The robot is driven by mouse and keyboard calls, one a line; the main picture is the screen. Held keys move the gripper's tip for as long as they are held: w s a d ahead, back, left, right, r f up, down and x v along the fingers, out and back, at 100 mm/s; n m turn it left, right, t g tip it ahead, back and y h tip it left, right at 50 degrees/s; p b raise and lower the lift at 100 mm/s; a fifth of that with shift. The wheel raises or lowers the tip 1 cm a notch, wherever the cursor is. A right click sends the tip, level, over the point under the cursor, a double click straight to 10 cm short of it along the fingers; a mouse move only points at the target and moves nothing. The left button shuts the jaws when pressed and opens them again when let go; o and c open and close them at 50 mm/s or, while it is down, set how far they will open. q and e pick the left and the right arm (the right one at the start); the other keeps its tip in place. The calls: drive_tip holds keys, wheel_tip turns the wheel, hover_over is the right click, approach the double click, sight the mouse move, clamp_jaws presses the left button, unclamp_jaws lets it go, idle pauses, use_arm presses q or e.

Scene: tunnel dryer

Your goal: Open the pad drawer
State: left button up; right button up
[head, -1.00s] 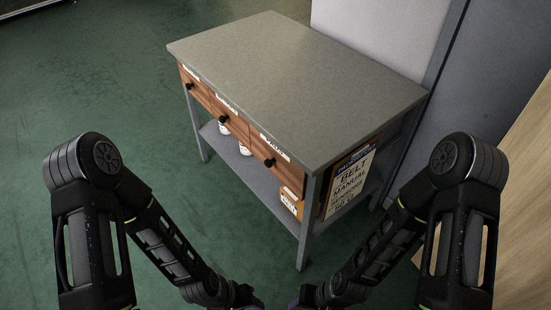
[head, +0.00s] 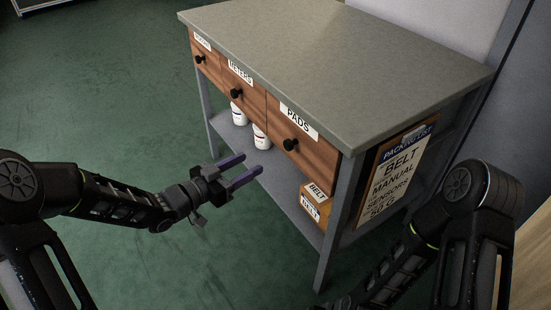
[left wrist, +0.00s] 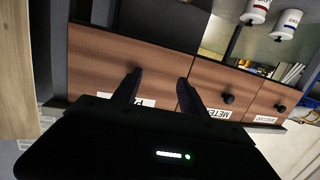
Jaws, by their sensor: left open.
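The pad drawer (head: 306,158) is the nearest wooden drawer in the grey-topped bench, with a white PADS label (head: 299,122) and a round black knob (head: 290,145). Its front looks flush, so it is shut. My left gripper (head: 253,164) is open and empty, in front of the bench, left of and below the knob, apart from it. In the left wrist view the pad drawer (left wrist: 95,62) appears upside down beyond the open fingers; its knob is hidden there and a finger partly covers its label. My right gripper is out of view.
The METERS drawer (head: 242,91) and another knobbed drawer (head: 206,63) lie farther left. White bottles (head: 261,137) and an orange BELT box (head: 315,204) stand on the lower shelf. The green floor is clear at left.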

sight(286, 145)
use_arm(q)
drive_tip(key=d+r+m+h, duration=0.1)
drive_tip(key=s+r+g+h, duration=0.1)
drive_tip(key=r, duration=0.1)
drive_tip(key=s+d+r+m+h, duration=0.1)
drive_tip(key=shift+d+r+m, duration=0.15)
drive_tip(key=shift+d+m, duration=0.15)
drive_tip(key=shift+d, duration=0.05)
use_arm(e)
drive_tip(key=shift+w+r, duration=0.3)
use_arm(q)
drive_tip(key=shift+d, duration=0.1)
drive_tip(key=b+x, duration=0.1)
drive_tip(key=x, duration=0.5)
drive_tip(key=shift+w+d+f, duration=0.15)
drive_tip(key=shift+f, duration=0.05)
drive_tip(key=shift+w+d+r, duration=0.1)
drive_tip(key=shift+w+d, duration=0.25)
drive_tip(key=shift+d, duration=0.15)
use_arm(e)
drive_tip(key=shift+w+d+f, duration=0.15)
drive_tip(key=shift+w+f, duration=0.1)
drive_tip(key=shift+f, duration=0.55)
use_arm(q)
clamp_jaws()
